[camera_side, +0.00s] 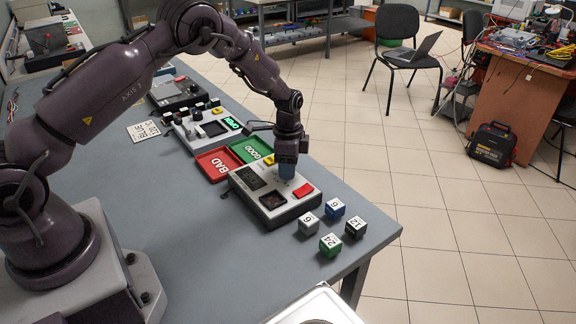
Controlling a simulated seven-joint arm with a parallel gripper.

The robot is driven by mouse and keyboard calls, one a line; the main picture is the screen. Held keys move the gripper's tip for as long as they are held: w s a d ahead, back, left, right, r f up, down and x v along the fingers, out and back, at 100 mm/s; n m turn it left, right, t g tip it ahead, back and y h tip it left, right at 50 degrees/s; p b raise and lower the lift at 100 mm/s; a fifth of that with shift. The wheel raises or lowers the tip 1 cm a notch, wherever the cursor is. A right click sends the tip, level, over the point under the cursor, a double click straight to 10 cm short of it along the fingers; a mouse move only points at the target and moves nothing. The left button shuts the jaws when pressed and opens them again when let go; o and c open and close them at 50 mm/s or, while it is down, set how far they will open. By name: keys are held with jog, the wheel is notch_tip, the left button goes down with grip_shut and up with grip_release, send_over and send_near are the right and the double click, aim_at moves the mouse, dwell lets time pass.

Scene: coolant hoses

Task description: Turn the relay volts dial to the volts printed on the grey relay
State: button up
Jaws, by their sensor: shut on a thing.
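The relay tester (244,204), a pale box with a dark display (250,178), a dark square recess (272,200) and a red button (303,190), sits near the table's right edge. My gripper (287,176) points down onto its top, between display and button, shut on the volts dial, which its fingers hide. The grey relay (309,225) is a small cube on the table in front of the tester; its printed number looks like a 6 or 9, too small to be sure. The display reading is not legible.
Blue (335,207), black (355,227) and green (330,245) cubes stand beside the grey one. A red BAD tray (208,154) and green GOOD tray (238,145) lie behind the tester, with another device (190,137) beyond.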

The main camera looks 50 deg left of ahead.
jog(key=n, duration=1)
jog(key=shift+a, duration=0.1)
jog(key=n, duration=0.4)
jog(key=shift+n+t, duration=0.3)
jog(key=shift+n, duration=0.1)
jog(key=n, duration=0.4)
jog(key=shift+s+n, duration=0.1)
jog(key=shift+n, duration=0.3)
jog(key=o, duration=0.9)
